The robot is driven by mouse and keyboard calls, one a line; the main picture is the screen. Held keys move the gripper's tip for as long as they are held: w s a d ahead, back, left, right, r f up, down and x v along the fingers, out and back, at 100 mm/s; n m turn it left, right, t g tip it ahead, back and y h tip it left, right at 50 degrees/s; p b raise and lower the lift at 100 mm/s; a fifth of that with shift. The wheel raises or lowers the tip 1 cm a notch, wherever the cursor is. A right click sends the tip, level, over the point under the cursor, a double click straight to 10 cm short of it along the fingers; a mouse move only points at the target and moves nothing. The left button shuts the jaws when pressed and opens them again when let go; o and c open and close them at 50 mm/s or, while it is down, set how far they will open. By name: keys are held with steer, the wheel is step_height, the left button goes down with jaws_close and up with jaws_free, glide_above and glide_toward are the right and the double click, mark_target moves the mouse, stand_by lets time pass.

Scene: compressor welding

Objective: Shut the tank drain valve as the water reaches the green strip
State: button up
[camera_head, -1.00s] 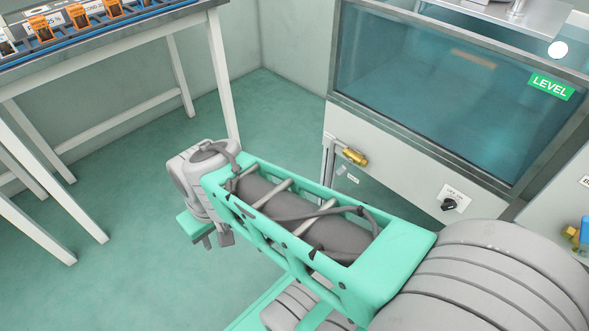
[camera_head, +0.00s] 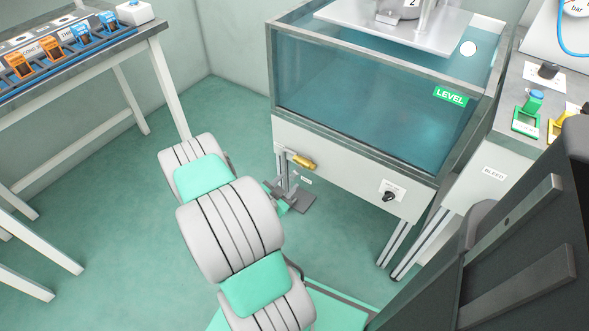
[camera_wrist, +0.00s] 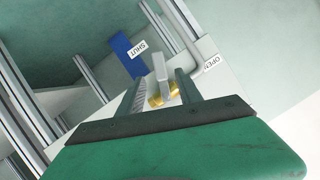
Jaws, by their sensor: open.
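The glass tank (camera_head: 350,50) holds blue-green water; I cannot make out the surface line clearly against the green LEVEL strip (camera_head: 450,96) at its upper right. The brass drain valve (camera_head: 302,162) sits low on the left of the tank's white front panel. In the wrist view the brass valve body (camera_wrist: 162,96) and its grey lever (camera_wrist: 160,70) show between the fingers of my open gripper (camera_wrist: 161,82). I cannot tell whether they touch it. A SHUT label (camera_wrist: 137,49) lies left of the lever and an OPEN label (camera_wrist: 211,65) right. My arm partly hides my gripper in the head view.
A black knob (camera_head: 389,197) sits on the tank's panel to the right of the valve. A grey console (camera_head: 510,140) with coloured handles stands at the right. A white-legged bench (camera_head: 120,60) with orange and blue parts stands at the left.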

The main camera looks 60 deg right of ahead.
mark_target(294, 176)
steer(key=b+x, duration=0.1)
steer(key=x, duration=0.6)
steer(key=shift+d+f+b, duration=0.15)
steer(key=shift+d+b, duration=0.05)
steer(key=shift+b, duration=0.1)
steer(key=shift+c, duration=0.4)
jaws_close()
stand_by(0.5)
